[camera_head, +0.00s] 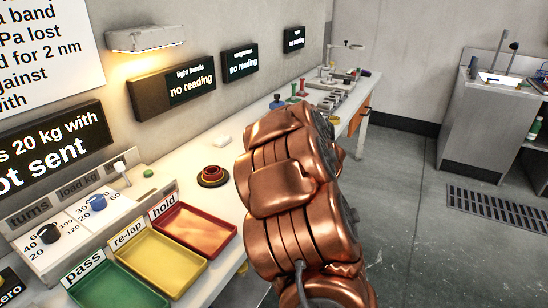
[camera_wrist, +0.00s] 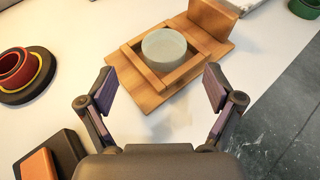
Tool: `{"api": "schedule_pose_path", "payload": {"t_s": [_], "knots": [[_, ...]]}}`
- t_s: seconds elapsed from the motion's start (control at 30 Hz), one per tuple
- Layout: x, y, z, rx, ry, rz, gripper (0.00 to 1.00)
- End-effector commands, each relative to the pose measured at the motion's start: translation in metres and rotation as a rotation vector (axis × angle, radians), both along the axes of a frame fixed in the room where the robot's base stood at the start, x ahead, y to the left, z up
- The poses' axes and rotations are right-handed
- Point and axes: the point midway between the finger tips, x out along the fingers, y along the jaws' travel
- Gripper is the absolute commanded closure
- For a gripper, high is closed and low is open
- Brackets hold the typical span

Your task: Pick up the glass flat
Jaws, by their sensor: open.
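A round, pale grey-green disc (camera_wrist: 165,49), which looks like the glass flat, sits inside a square wooden frame on a wooden board (camera_wrist: 150,98) in the wrist view. My gripper (camera_wrist: 158,88) is open and empty, its two fingers spread on either side of the board's near end. The disc lies beyond the fingertips and apart from them. In the head view my copper-coloured arm hides the disc, the board and the gripper.
Nested red and yellow rings on a dark disc (camera_wrist: 22,75) lie at left, near a dark block with an orange top (camera_wrist: 42,160). Green (camera_head: 118,285), yellow (camera_head: 160,262) and red (camera_head: 196,232) trays line the bench front. A wooden block (camera_wrist: 212,16) stands behind the disc.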

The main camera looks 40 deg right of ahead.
Motion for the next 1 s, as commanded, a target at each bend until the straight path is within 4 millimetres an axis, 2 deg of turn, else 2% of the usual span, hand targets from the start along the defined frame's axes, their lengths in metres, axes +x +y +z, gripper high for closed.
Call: {"api": "schedule_pose_path", "payload": {"t_s": [0.7,1.0], "knots": [[0.046,-0.023,-0.017,0.001,-0.002,-0.001,0.09],[0.049,-0.024,-0.02,0.001,0.002,-0.001,0.09]]}}
